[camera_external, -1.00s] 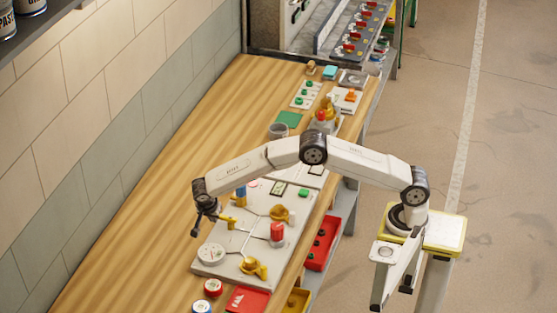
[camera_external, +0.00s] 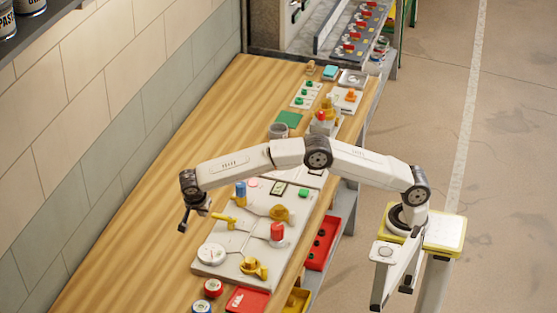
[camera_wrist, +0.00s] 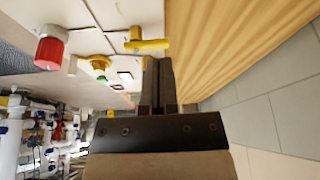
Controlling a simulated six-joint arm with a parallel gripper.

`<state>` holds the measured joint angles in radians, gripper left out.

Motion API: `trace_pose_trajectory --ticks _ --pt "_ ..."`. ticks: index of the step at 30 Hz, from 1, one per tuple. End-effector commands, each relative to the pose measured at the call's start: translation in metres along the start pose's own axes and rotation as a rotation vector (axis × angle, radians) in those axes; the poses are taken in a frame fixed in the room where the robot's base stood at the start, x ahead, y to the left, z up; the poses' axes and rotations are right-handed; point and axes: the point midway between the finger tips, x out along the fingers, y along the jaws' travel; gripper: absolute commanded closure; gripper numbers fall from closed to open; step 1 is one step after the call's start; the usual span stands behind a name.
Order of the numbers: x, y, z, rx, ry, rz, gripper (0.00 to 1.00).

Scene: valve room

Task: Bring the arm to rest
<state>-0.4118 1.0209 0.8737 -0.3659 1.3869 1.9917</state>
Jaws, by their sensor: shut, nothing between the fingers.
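My gripper (camera_external: 182,228) hangs at the end of my arm in the external view, over the bare wood left of the white valve board. It is shut and empty, apart from everything around it. In the wrist view my gripper's fingers (camera_wrist: 158,62) are together. The white valve board (camera_external: 222,268) carries yellow valve handles, a blue-topped part (camera_external: 241,190), a red-topped part (camera_external: 277,231) and a round white gauge (camera_external: 211,254). The wrist view also shows a yellow handle (camera_wrist: 150,45) and the red part (camera_wrist: 49,52).
The wooden bench (camera_external: 130,235) is clear along the tiled wall (camera_external: 110,80). Small round red and blue containers (camera_external: 213,287) and a red box (camera_external: 248,299) sit at the near end. A grey cup (camera_external: 278,130) and a green mat (camera_external: 290,119) lie beyond the board.

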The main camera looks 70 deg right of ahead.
Motion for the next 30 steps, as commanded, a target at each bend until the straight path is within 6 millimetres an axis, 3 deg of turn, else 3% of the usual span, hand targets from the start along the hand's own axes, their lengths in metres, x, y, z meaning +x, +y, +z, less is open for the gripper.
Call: trace_pose_trajectory --ticks 19,30 --pt "-0.007 0.001 -0.003 -0.017 -0.005 0.001 1.0" --pt "0.001 0.02 -0.033 -0.251 -0.076 -0.019 1.0"
